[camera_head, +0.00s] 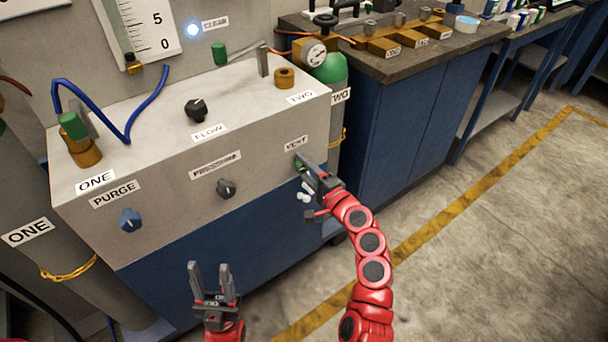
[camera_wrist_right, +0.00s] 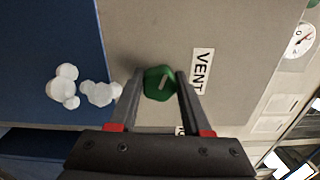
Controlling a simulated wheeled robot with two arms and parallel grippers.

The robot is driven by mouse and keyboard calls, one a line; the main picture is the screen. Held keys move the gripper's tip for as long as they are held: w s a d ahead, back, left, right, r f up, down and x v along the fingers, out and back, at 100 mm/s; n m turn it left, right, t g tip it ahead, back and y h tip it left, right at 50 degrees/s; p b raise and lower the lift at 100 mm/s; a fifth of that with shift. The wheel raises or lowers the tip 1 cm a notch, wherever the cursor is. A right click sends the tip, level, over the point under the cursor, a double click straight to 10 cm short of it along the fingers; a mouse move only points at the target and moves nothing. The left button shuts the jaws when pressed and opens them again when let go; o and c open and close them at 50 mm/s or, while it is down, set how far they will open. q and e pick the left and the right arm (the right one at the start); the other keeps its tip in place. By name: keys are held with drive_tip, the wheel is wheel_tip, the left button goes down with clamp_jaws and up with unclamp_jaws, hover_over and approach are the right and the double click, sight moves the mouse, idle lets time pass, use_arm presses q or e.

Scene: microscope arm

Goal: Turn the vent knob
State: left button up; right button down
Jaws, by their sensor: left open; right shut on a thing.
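The green vent knob (camera_wrist_right: 160,83) sits on the panel beside the VENT label (camera_wrist_right: 202,70) in the right wrist view. My right gripper (camera_wrist_right: 158,92) is shut on it, with one finger on either side. In the head view the knob (camera_head: 299,164) shows only in part, because my right gripper (camera_head: 306,166) covers much of it. My left gripper (camera_head: 212,280) is open and empty, fingers pointing up, in front of the blue cabinet and apart from the panel.
White puffs (camera_wrist_right: 80,90) show beside the vent knob. A workbench (camera_head: 400,67) stands to the right. Open floor (camera_head: 500,240) lies at right.

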drive_tip(key=shift+f+n+b, duration=0.1)
drive_tip(key=shift+n+b, duration=1.6)
drive_tip(key=shift+n, duration=0.2)
drive_tip(key=shift+c, duration=1.8)
unclamp_jaws()
drive_tip(key=v, duration=1.7)
drive_tip(key=shift+s+p, duration=0.15)
drive_tip(key=shift+p, duration=0.25)
drive_tip(key=shift+d, duration=0.1)
